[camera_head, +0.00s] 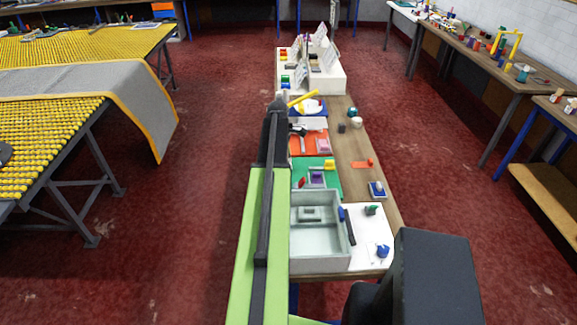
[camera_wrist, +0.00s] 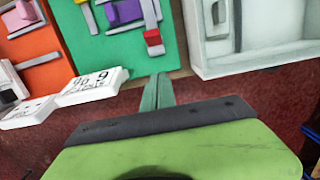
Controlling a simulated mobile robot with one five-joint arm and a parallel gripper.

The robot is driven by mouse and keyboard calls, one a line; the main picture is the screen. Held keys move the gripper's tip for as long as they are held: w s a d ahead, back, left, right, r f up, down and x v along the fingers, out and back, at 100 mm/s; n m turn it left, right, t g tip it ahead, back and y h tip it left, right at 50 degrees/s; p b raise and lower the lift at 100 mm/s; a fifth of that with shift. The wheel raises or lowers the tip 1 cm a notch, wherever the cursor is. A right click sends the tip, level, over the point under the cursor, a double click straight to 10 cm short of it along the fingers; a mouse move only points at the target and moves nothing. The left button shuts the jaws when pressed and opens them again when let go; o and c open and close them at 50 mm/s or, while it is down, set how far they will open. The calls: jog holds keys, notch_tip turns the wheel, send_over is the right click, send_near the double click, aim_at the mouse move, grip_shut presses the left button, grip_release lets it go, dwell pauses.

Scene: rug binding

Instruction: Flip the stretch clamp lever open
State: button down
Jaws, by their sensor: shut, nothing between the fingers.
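A green board (camera_head: 328,190) on the narrow bench carries a purple block (camera_head: 317,179) and a grey bar with a red tip, which looks like the clamp lever. In the wrist view the red-tipped lever (camera_wrist: 152,37) lies along the green board (camera_wrist: 108,50), its red end toward me, right of the purple block (camera_wrist: 124,12). My gripper (camera_wrist: 157,77) is shut and empty. Its tips appear just below the red tip in the picture, near the board's front edge; I see no clear contact. In the head view my arm hides the gripper.
An orange board (camera_wrist: 38,65) lies left of the green one, and a grey tray (camera_wrist: 208,60) right of it. White number plates (camera_wrist: 92,86) stand at the bench's front edge. A yellow-topped rug table (camera_head: 50,130) stands left, with red floor between.

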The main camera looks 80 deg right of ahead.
notch_tip(320, 180, up, 7)
jog(key=s+p, duration=0.1)
jog(key=p, duration=0.4)
jog(key=shift+s+d+r, duration=0.2)
jog(key=shift+s, duration=0.1)
